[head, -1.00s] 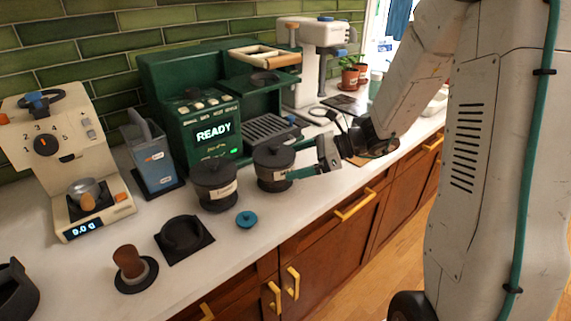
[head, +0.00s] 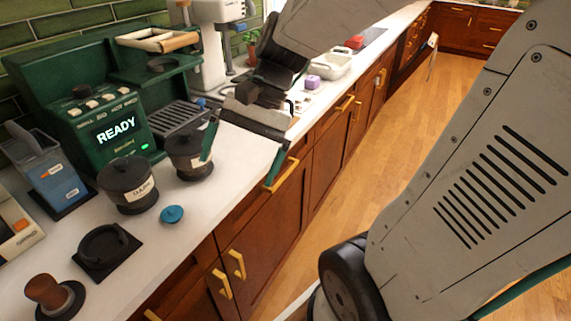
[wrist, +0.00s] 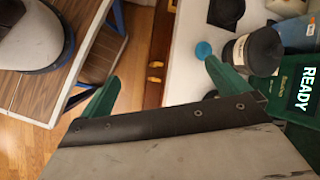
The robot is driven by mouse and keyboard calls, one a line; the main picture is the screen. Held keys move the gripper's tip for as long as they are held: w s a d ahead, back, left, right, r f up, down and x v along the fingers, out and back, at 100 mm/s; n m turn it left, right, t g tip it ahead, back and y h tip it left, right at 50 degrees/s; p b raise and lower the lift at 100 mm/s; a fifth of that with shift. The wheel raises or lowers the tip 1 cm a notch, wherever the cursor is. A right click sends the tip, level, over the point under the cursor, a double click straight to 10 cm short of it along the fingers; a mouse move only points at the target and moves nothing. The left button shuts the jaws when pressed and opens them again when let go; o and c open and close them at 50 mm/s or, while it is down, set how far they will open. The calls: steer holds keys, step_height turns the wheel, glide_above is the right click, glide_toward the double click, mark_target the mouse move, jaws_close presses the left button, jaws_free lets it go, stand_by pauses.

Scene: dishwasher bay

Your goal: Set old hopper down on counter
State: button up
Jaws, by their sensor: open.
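Two dark, lidded hoppers with pale labels stand upright on the white counter (head: 135,270) in the head view. One is the left hopper (head: 127,185) and the other is the right hopper (head: 190,158), near the green machine; I cannot tell which is the old one. My gripper (head: 243,153) is open and empty at the counter's front edge. Its left green finger overlaps the right hopper's edge in the picture; contact cannot be told. In the wrist view a labelled hopper (wrist: 262,50) shows beyond the open gripper (wrist: 160,85), partly covered by one finger.
The green coffee machine (head: 98,130) stands behind the hoppers. A teal lid (head: 172,214), a black pad (head: 106,250) and a wood-handled tamper (head: 52,294) lie in front. Drawers with yellow handles (head: 236,264) are below.

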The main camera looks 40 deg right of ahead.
steer(key=s+d+r+n+t+h, duration=0.1)
steer(key=s+d+r+n+h, duration=0.1)
steer(key=s+n+h, duration=0.4)
steer(key=shift+s+d+n+t+h, duration=0.3)
steer(key=shift+s+d+n+t, duration=0.15)
steer(key=shift+s+n, duration=1.25)
